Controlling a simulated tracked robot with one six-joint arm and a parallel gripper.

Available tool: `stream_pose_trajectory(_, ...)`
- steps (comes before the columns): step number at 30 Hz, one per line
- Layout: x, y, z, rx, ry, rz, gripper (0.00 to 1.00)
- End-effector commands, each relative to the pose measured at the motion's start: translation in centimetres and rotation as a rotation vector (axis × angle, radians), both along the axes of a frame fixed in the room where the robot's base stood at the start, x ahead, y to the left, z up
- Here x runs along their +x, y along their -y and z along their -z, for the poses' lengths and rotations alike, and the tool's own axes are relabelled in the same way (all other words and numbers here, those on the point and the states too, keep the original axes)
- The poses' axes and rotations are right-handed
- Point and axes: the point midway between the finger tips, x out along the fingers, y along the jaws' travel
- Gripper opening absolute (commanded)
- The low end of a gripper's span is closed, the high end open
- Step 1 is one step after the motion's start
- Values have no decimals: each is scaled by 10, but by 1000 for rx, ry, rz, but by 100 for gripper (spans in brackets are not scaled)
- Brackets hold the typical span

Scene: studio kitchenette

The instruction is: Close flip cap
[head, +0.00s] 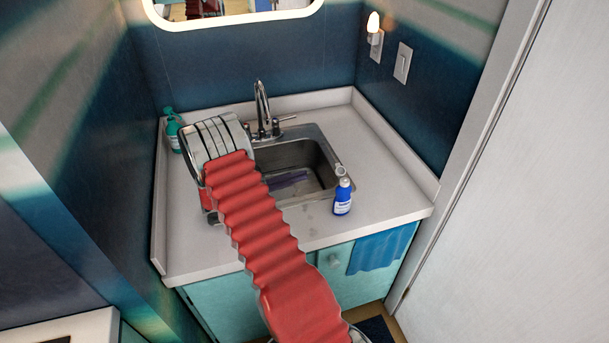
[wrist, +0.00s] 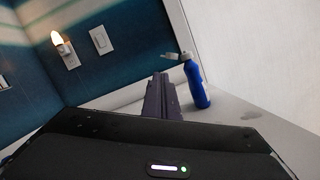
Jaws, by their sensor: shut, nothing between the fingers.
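A blue bottle (head: 343,202) stands upright on the counter at the sink's right front corner. Its pale grey flip cap (head: 340,171) is open, with the lid tipped up and to the side. The bottle also shows in the wrist view (wrist: 196,85), right of the fingers, with the lid (wrist: 168,56) sticking out leftward. My gripper (wrist: 160,76) is shut and empty, and its dark fingers point forward, left of the bottle and apart from it. In the head view my fingers (head: 306,174) show over the sink, while my arm hides the rest of the gripper.
The steel sink (head: 322,152) lies left of the bottle, with a faucet (head: 262,105) behind it. A green bottle (head: 172,128) stands at the back left. The counter (head: 385,175) right of the blue bottle is clear. A blue towel (head: 380,250) hangs on the cabinet front.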

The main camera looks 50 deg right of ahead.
Motion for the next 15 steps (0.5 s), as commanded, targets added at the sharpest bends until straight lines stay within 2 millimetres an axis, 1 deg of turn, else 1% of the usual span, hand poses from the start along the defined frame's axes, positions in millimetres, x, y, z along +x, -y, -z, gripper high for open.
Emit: stream_pose_trajectory(15, -44, 57, -16, 0, 1, 3, 0)
